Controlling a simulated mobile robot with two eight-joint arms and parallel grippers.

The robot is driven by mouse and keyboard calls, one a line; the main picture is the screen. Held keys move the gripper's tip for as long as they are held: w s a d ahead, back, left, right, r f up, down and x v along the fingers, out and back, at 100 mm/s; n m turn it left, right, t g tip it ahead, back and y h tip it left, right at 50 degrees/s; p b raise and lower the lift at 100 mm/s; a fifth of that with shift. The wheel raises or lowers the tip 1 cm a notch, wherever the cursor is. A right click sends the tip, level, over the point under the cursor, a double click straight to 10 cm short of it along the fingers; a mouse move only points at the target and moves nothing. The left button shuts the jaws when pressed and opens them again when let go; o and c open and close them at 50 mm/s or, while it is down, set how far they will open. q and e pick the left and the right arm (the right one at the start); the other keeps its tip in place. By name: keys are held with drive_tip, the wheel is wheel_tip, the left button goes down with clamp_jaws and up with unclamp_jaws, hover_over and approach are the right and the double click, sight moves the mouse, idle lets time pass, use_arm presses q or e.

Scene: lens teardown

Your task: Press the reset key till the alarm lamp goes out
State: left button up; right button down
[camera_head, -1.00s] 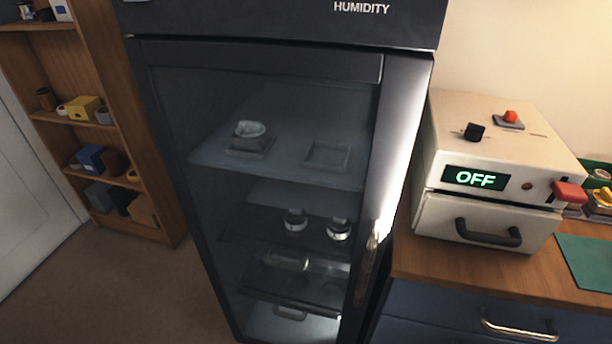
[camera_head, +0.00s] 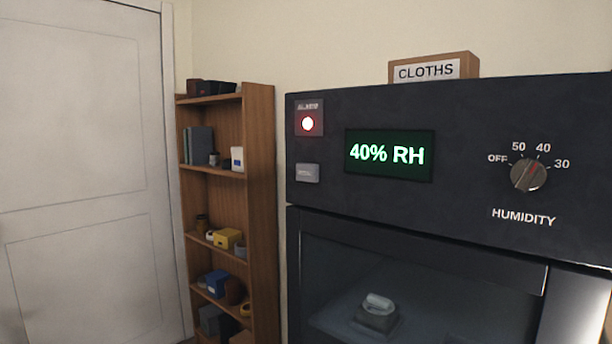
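The cabinet's green display (camera_head: 388,154) reads 40% RH. Neither of my grippers is in view, and nothing touches the key.
The humidity knob (camera_head: 528,174) is at the panel's right. A CLOTHS box (camera_head: 434,67) stands on top of the cabinet (camera_head: 450,110). A wooden bookshelf (camera_head: 262,200) stands to the left, beside a white door (camera_head: 80,170). The space before the panel looks clear.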

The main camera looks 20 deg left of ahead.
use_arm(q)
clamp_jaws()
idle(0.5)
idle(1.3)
